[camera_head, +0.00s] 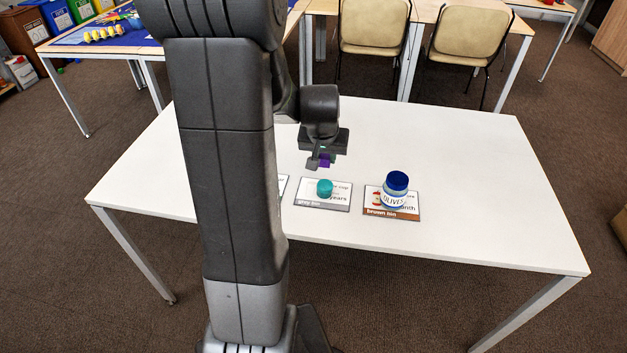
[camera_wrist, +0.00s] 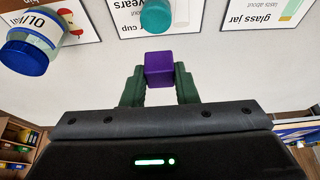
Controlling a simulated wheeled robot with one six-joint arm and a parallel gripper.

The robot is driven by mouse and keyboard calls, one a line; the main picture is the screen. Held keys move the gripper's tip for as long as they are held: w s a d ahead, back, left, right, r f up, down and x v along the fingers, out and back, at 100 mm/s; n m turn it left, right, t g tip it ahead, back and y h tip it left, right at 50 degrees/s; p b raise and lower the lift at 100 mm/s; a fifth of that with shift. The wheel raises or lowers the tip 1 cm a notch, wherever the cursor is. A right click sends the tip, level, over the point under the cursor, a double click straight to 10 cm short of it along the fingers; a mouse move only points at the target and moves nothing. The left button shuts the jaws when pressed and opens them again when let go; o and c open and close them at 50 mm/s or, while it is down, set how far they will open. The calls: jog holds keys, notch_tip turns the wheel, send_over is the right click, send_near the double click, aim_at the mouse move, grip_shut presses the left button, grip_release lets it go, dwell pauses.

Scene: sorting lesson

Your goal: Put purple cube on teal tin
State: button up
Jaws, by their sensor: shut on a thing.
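The purple cube (camera_wrist: 159,68) is held between the two fingers of my gripper (camera_wrist: 160,85) in the wrist view. In the head view the cube (camera_head: 326,160) shows partly below my gripper (camera_head: 321,162), which hangs over the white table. The teal tin (camera_head: 324,187) is a small round tin on a printed card, nearer the camera than my gripper in the head view. It also shows in the wrist view (camera_wrist: 157,16), at the top, apart from the cube. Nothing is seen on top of the tin.
A jar labelled olives with a blue lid (camera_head: 396,189) stands on a card marked brown bin, right of the tin. The tin's card (camera_head: 338,204) lies on the white table (camera_head: 480,170). My arm hides the table's left part. The right side is clear.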

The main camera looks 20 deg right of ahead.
notch_tip(320, 180, down, 3)
jog(key=shift+s+d+r, duration=0.1)
jog(key=shift+d, duration=0.05)
notch_tip(320, 180, down, 4)
jog(key=shift+f+b, duration=0.15)
jog(key=shift+b, duration=0.15)
jog(key=o, duration=0.9)
jog(key=shift+o, duration=0.2)
jog(key=p+v, duration=0.1)
jog(key=v, duration=1.1)
